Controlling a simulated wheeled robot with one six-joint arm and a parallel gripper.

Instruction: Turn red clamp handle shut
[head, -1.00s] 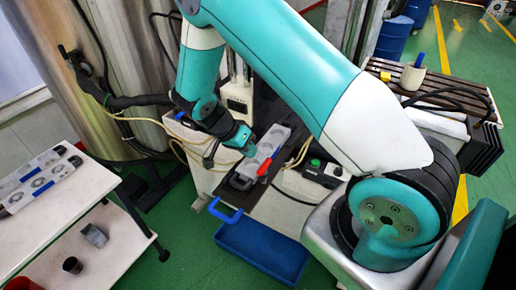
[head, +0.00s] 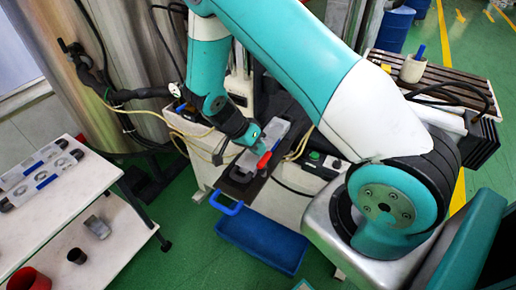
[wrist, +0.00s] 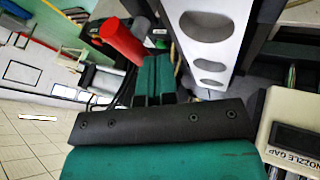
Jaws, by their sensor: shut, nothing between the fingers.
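The red clamp handle (head: 264,160) sticks out beside the pale grey mould (head: 275,131), which lies on a dark tray (head: 226,184) with a blue pull handle (head: 226,205). My gripper (head: 254,137) is at the mould, just above and left of the red handle in the head view. In the wrist view the teal fingers (wrist: 155,78) are together and empty. The red handle (wrist: 123,41) shows there close to the left of the fingertips; I cannot tell if they touch. The mould with its round holes (wrist: 207,40) is to their right.
A nozzle gap box (wrist: 290,135) is close at the right in the wrist view. A blue bin (head: 262,243) lies below the tray. A control box with a green button (head: 315,160) is to the right. A white bench (head: 60,200) holding more moulds stands left.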

